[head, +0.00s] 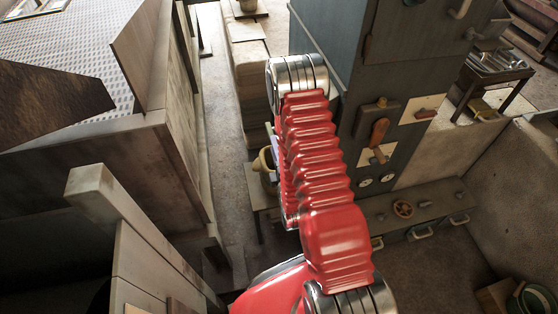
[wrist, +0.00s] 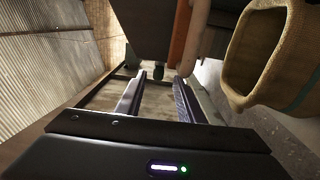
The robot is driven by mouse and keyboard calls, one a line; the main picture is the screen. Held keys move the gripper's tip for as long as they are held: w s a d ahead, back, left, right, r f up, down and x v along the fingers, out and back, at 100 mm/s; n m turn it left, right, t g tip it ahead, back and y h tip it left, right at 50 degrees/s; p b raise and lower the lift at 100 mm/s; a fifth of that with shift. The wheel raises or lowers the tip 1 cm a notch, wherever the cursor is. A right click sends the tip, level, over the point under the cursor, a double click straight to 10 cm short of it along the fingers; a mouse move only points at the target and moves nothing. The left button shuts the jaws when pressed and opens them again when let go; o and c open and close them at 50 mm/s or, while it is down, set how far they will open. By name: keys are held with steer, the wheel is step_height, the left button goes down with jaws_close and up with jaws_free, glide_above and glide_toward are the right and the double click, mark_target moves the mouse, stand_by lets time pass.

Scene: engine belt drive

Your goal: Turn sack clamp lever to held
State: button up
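My gripper (wrist: 160,92) shows in the wrist view with its two fingers apart and nothing between them. A burlap sack (wrist: 268,58) hangs open-mouthed at the right of that view. An orange-brown bar (wrist: 180,38) and a pale rounded bar (wrist: 197,42) stand between the sack and the fingers, beyond the tips. A small dark knob (wrist: 158,72) shows just past the fingertips. I cannot tell which of these is the sack clamp lever. In the head view my red arm hides the gripper, and a tan rounded object (head: 265,161) shows beside the arm.
A dark grey cabinet (head: 345,60) stands right of my arm, with a brown handle (head: 379,131) on its face. Wooden panels (head: 130,150) rise at the left. The floor strip (head: 225,130) between is clear.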

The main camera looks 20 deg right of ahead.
steer(key=s, duration=0.2)
steer(key=s+a, duration=0.1)
steer(key=s, duration=0.2)
steer(key=shift+s+f, duration=0.1)
steer(key=shift+s, duration=0.1)
stand_by(0.6)
